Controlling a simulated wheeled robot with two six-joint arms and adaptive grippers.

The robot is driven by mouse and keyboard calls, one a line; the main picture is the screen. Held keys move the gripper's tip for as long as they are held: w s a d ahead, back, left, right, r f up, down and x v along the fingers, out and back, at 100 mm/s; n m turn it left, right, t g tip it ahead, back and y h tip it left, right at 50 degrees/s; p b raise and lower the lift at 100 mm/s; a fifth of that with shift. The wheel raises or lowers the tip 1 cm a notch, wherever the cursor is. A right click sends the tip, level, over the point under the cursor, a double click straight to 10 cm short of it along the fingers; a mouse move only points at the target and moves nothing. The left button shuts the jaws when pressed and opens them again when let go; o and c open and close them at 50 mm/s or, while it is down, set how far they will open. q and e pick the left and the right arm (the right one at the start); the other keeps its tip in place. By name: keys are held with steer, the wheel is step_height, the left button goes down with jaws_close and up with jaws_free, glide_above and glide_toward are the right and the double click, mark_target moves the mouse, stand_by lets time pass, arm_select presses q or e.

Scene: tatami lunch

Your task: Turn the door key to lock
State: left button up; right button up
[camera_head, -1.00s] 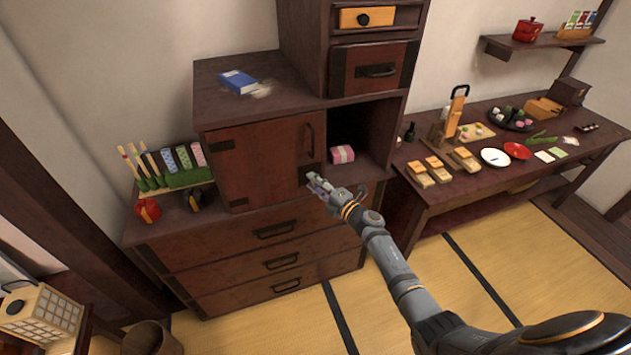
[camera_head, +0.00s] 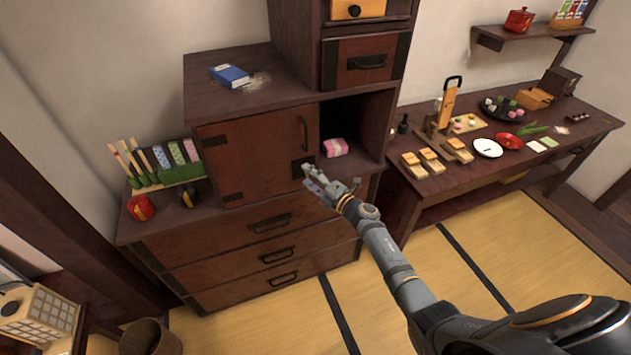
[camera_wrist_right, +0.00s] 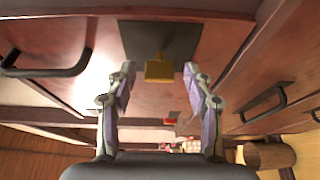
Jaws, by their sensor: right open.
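The brass key (camera_wrist_right: 160,71) sticks out of a dark square lock plate (camera_wrist_right: 160,40) on the red-brown cabinet door (camera_head: 255,150). The door is closed. My right gripper (camera_head: 311,178) is at the plate near the door's lower right corner. In the right wrist view, my right gripper (camera_wrist_right: 159,78) is open, with one finger on each side of the key's flat head and gaps visible on both sides. In the head view the key cannot be made out beside the fingers. My left gripper is not in view.
The door's dark handle (camera_head: 304,133) is above the plate. An open compartment with a pink bundle (camera_head: 335,147) is just right of it. Drawers (camera_head: 270,222) with protruding handles lie below. A side table (camera_head: 510,165) with food stands at the right.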

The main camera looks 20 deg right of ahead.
steer(key=v, duration=1.1)
steer(key=shift+s, duration=0.35)
steer(key=shift+d, duration=0.2)
steer(key=s+d+f+m+g+h, duration=0.25)
steer(key=s+f+m, duration=0.25)
steer(key=f, duration=0.5)
steer(key=s+d+f+m+g+h, duration=0.25)
steer(key=s+f+m, duration=0.3)
steer(key=f, duration=0.55)
steer(key=s+d+f+m+g+h, duration=0.1)
steer(key=s+d+f+m+h, duration=0.3)
steer(key=f, duration=0.6)
steer(key=s+a+f+m+g, duration=0.2)
steer(key=s+f, duration=0.3)
steer(key=s, duration=0.5)
steer(key=s+a+f+m+g, duration=0.2)
steer(key=s+f+m+g, duration=0.1)
steer(key=s, duration=0.8)
steer(key=s+a+f+m+g, duration=0.2)
steer(key=s+f+m+g, duration=0.1)
steer(key=s+f, duration=0.4)
steer(key=s+g, duration=0.1)
steer(key=s, duration=0.2)
steer(key=shift+s+f+y, duration=0.2)
steer(key=shift+s+y, duration=0.05)
steer(key=shift+y, duration=0.15)
steer(key=shift+a, duration=0.1)
